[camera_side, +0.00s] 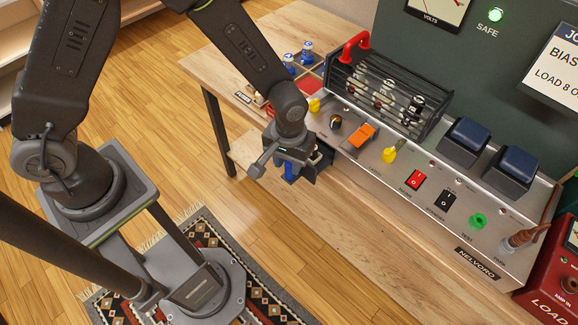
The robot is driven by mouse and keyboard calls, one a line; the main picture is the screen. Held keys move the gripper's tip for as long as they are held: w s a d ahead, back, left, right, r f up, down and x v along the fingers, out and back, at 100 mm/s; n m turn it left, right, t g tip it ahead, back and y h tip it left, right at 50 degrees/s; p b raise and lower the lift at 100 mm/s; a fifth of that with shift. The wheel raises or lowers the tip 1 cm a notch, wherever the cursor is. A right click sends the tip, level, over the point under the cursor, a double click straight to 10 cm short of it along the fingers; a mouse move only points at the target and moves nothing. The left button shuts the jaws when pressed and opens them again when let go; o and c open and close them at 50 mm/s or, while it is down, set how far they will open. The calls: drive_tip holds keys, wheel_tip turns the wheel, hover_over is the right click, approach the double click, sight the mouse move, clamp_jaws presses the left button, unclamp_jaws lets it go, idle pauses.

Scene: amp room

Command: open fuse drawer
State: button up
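My gripper (288,170) is at the front left of the silver amp chassis (465,235), pointing down beside the chassis front edge. A small blue part shows at its lower end, and I cannot tell if it belongs to the gripper. A dark boxy shape shows just right of the gripper, close against the chassis front; it may be the fuse drawer, but the gripper and wrist hide much of it. I cannot tell whether the drawer is open or shut, whether my gripper touches it, or whether the fingers are open.
A black cage with a red handle (350,48) covers tubes on the chassis. Knobs, an orange switch (362,134) and a red switch (414,180) line its front. A tray with blue-capped pieces (288,60) sits behind on the wooden bench (205,68). A red box (555,275) stands right.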

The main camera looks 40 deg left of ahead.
drive_tip(key=shift+f, duration=1.45)
clamp_jaws()
